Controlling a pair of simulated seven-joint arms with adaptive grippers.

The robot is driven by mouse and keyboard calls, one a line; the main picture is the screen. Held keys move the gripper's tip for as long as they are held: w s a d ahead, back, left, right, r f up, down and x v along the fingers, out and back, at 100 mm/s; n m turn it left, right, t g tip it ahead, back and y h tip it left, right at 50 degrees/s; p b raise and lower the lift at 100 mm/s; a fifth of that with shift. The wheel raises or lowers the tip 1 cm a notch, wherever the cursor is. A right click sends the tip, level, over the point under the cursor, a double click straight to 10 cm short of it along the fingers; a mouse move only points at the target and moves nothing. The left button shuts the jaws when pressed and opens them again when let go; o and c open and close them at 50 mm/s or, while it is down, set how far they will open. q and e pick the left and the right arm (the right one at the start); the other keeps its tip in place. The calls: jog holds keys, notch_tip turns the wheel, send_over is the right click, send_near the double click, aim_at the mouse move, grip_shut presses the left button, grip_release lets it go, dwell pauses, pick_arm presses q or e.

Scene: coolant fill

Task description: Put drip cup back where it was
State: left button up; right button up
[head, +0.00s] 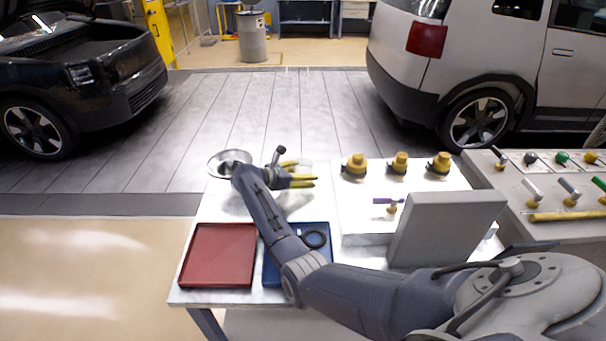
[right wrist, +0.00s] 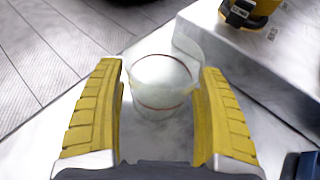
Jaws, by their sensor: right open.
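The drip cup (right wrist: 165,88) is a clear, see-through cup with a thin reddish ring. In the right wrist view it appears upright on the pale table top. My right gripper (right wrist: 160,68) is open, with its yellow fingers on either side of the cup. The right finger looks very close to the cup's wall; I cannot tell whether it touches. In the head view my right gripper (head: 308,173) is low over the back of the table, and the cup is barely visible there. My left gripper is not in view.
A shiny round bowl (head: 230,157) is at the back left. Yellow-topped caps (head: 399,162) stand on a raised white block beside a grey box (head: 445,228).

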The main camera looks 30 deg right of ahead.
jog(key=shift+r, duration=0.1)
jog(key=shift+a+r, duration=0.1)
jog(key=shift+a, duration=0.05)
jog(key=shift+v, duration=3.65)
